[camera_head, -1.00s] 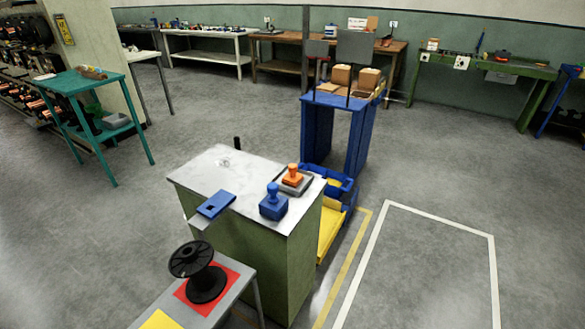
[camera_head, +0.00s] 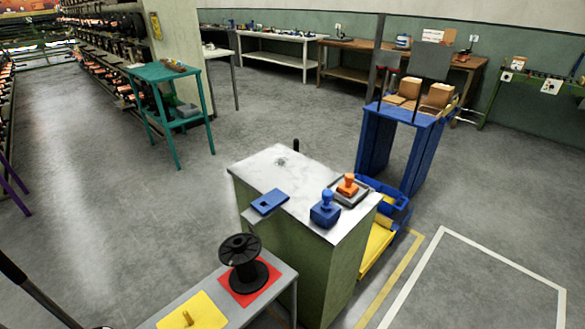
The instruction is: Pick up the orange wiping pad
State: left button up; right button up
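The orange wiping pad (camera_head: 347,187), with a knob handle on top, sits on a dark grey tray (camera_head: 352,198) at the right corner of a green cabinet's pale top (camera_head: 270,170). A similar blue pad (camera_head: 326,212) with a knob handle stands beside it, nearer to me. Neither of my grippers is in view, and nothing is seen holding the orange pad.
A grey bench (camera_head: 285,287) in front holds a black spool (camera_head: 245,265) on a red square. Yellow and blue bins (camera_head: 377,247) are right of the cabinet. Floor left (camera_head: 110,220) is clear.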

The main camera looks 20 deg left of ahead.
aim_at(346, 188)
jog(key=i+l+u, duration=0.3)
jog(key=i+l, duration=0.15)
jog(key=l, duration=0.15)
jog(key=i+l+u, duration=0.15)
jog(key=l, duration=0.2)
jog(key=i+l+u, duration=0.2)
jog(key=l, duration=0.15)
jog(key=i+l+u, duration=0.15)
jog(key=l, duration=0.2)
jog(key=i+l+u, duration=0.15)
jog(key=l, duration=0.25)
